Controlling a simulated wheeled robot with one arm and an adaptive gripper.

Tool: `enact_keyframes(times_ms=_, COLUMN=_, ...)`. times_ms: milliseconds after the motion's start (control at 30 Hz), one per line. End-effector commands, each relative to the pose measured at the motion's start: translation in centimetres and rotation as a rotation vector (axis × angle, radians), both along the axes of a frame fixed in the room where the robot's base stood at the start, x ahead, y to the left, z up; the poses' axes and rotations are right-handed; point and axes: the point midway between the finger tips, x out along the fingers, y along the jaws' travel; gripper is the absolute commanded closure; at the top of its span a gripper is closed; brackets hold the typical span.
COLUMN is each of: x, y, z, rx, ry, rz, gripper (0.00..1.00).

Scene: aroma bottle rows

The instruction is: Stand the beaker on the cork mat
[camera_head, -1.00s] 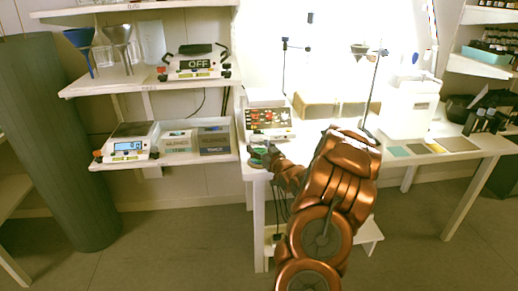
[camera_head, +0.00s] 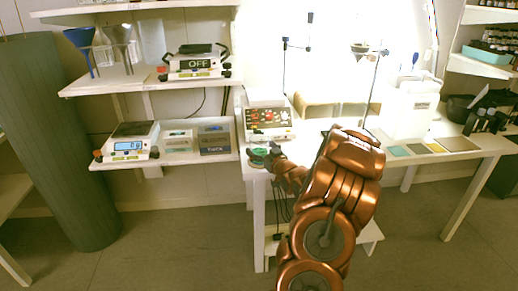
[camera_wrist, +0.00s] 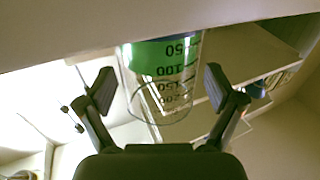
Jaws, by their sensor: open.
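A clear beaker (camera_wrist: 158,95) with dark volume marks and green contents shows upside down in the wrist view. It stands between the two fingers of my gripper (camera_wrist: 159,80), which are open with gaps on both sides. In the head view the beaker's green part (camera_head: 259,152) shows small at the left front corner of the white table, next to my gripper (camera_head: 266,156). Several flat mats lie on the table's right side, among them a brown one (camera_head: 458,144) and a teal one (camera_head: 397,151). Which is cork I cannot tell for sure.
A device with red knobs (camera_head: 269,119) stands just behind the beaker. A shelf with scales (camera_head: 130,142) and boxes is at left.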

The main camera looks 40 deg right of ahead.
Motion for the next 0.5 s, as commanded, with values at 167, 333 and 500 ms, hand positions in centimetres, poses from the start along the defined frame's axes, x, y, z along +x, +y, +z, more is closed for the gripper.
enact_keyframes(times_ms=167, x=-2.6, y=0.5, z=0.1, rx=0.000, ry=-0.001, rz=-0.003, gripper=0.08)
enact_keyframes(times_ms=333, x=-5.0, y=1.2, z=0.0, rx=0.001, ry=0.000, rz=-0.002, gripper=0.08)
enact_keyframes(times_ms=500, x=-7.3, y=1.7, z=0.0, rx=0.000, ry=0.001, rz=-0.002, gripper=0.08)
